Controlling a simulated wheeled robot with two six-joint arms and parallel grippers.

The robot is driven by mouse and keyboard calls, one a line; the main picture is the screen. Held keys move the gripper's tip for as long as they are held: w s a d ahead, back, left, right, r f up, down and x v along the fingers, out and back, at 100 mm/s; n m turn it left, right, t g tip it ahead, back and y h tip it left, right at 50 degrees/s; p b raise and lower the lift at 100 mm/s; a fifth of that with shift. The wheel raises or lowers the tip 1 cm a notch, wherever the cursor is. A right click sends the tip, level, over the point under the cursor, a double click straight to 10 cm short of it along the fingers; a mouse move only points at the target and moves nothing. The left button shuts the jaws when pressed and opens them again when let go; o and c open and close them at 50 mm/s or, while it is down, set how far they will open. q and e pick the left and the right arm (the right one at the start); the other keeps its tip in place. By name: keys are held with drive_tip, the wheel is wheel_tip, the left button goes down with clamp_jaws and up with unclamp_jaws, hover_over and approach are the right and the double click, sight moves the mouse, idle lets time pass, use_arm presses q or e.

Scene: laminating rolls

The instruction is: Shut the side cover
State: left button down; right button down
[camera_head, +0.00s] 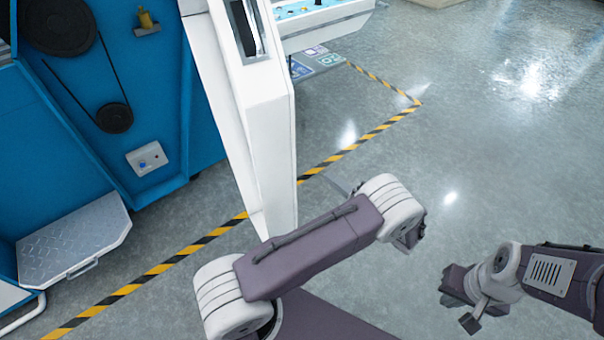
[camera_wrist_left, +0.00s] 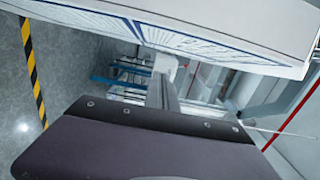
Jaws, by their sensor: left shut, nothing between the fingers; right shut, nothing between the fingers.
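The side cover (camera_head: 245,110) is a tall white panel standing swung out from the blue machine, with its inner belt side exposed. In the left wrist view, a white panel with blue printed lines (camera_wrist_left: 200,32), probably the cover's face, fills the top close to my left gripper (camera_wrist_left: 168,92). That gripper is shut and empty; whether it touches the panel cannot be told. In the head view my left arm mostly hides it, with only a thin tip (camera_head: 336,186) showing right of the cover. My right gripper (camera_head: 472,318) is shut and empty at the lower right, away from the cover.
The blue machine side (camera_head: 150,100) has black pulleys and a belt (camera_head: 82,88). A metal step plate (camera_head: 75,240) juts out at lower left. A control panel (camera_head: 315,15) is behind the cover. Yellow-black floor tape (camera_head: 190,250) runs past; the floor at right is clear.

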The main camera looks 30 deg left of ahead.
use_arm(q)
drive_tip(key=a+b, duration=0.1)
drive_tip(key=a, duration=1)
drive_tip(key=shift+s+a, duration=0.15)
drive_tip(key=shift+a, duration=0.15)
